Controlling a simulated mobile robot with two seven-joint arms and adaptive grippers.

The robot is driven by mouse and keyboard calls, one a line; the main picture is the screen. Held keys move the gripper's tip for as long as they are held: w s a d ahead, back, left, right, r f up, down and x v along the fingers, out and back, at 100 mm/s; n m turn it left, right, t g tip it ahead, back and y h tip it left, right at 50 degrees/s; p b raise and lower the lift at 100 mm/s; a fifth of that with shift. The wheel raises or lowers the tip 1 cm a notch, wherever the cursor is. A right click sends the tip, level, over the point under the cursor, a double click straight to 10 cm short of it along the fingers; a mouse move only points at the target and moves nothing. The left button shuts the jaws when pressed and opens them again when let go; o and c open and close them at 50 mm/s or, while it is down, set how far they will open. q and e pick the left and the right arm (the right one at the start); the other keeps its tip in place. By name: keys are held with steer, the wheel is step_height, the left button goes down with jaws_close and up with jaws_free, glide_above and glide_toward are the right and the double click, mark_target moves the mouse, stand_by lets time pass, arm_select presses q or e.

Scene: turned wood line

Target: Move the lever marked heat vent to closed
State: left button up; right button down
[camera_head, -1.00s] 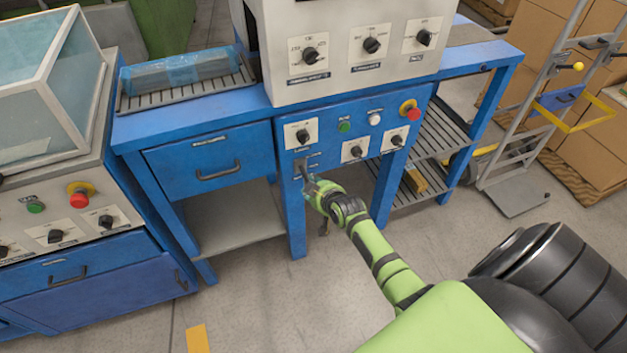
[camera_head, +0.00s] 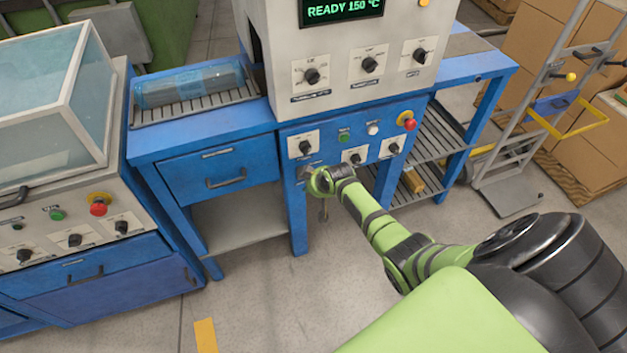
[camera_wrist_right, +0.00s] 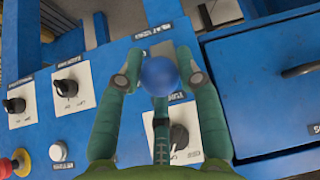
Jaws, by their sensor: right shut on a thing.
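In the head view, my right gripper (camera_head: 314,181) is at the lower left of the machine's blue front panel and hides the lever. A small label plate (camera_wrist_right: 153,31) lies beyond the knob in the wrist view; its wording is too small to read surely. My left gripper is in neither view.
A dark rotary knob (camera_head: 305,147) sits just above the gripper. A green button (camera_head: 344,136) and a red stop button (camera_head: 410,125) are to its right. A blue drawer (camera_head: 220,172) is to its left. A display (camera_head: 341,10) reads READY 150 °C.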

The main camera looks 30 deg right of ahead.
steer(key=shift+w+a+r, duration=0.2)
steer(key=shift+w+r, duration=0.15)
steer(key=shift+r, duration=0.1)
steer(key=c, duration=0.9)
jaws_free()
steer(key=shift+s, duration=0.1)
steer(key=shift+s+d, duration=0.1)
steer(key=v, duration=1.2)
